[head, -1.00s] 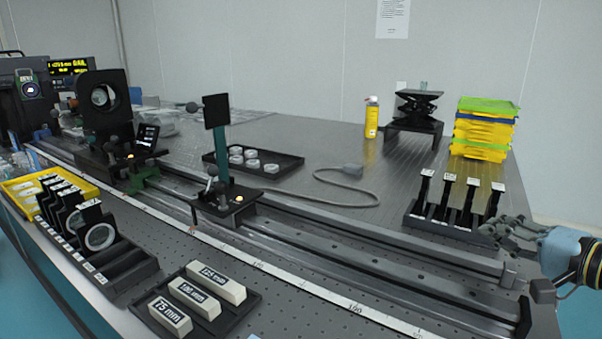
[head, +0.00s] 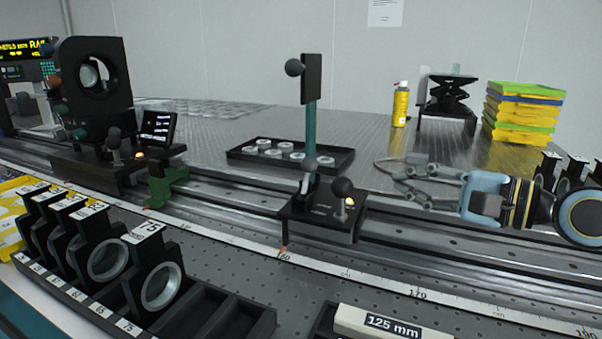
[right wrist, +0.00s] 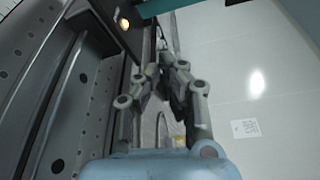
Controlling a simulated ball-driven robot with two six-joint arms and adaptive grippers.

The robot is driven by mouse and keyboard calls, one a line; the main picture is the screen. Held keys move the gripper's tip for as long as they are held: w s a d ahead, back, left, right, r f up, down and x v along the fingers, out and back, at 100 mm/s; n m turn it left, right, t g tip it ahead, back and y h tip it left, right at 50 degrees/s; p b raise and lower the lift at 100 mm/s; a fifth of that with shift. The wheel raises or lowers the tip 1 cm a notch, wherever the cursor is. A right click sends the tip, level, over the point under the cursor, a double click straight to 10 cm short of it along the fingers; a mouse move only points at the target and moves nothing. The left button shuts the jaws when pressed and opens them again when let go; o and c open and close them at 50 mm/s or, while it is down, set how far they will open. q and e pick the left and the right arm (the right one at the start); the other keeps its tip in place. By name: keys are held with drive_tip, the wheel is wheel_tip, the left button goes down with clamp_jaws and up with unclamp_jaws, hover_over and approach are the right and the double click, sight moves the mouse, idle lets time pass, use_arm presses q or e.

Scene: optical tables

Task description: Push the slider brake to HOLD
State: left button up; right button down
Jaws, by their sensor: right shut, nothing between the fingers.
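The slider (head: 318,222) is a black carriage on the rail, carrying a teal post (head: 311,135) with a black plate on top. I cannot read any HOLD marking. My right gripper (head: 384,176) is shut and empty, just right of the slider, apart from the dark knob in the picture. In the right wrist view, the closed fingers (right wrist: 172,76) point toward the dark carriage and its amber lamp (right wrist: 124,23). My left gripper is out of view.
Another black carriage (head: 95,178) with a small screen stands left on the rail. A tray of round optics (head: 345,160) lies behind. A lens rack (head: 250,322) and a 125 mm block (head: 380,325) are in front. A cable lies behind my right gripper.

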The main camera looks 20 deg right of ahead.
sight(307, 175)
drive_tip(key=b+x, duration=0.2)
drive_tip(key=x, duration=0.1)
drive_tip(key=shift+f+b, duration=0.15)
drive_tip(key=shift+b, duration=0.25)
drive_tip(key=p+x, duration=0.4)
drive_tip(key=r+p+x, duration=0.1)
drive_tip(key=p+x, duration=0.1)
drive_tip(key=shift+w+a, duration=0.2)
drive_tip(key=shift+w, duration=0.15)
drive_tip(key=a+p, duration=0.3)
drive_tip(key=shift+r, duration=0.35)
drive_tip(key=shift+s+a, duration=0.15)
drive_tip(key=shift+a, duration=0.2)
drive_tip(key=shift+a+f+p, duration=0.15)
drive_tip(key=shift+a+p, duration=0.05)
drive_tip(key=shift+p, duration=0.1)
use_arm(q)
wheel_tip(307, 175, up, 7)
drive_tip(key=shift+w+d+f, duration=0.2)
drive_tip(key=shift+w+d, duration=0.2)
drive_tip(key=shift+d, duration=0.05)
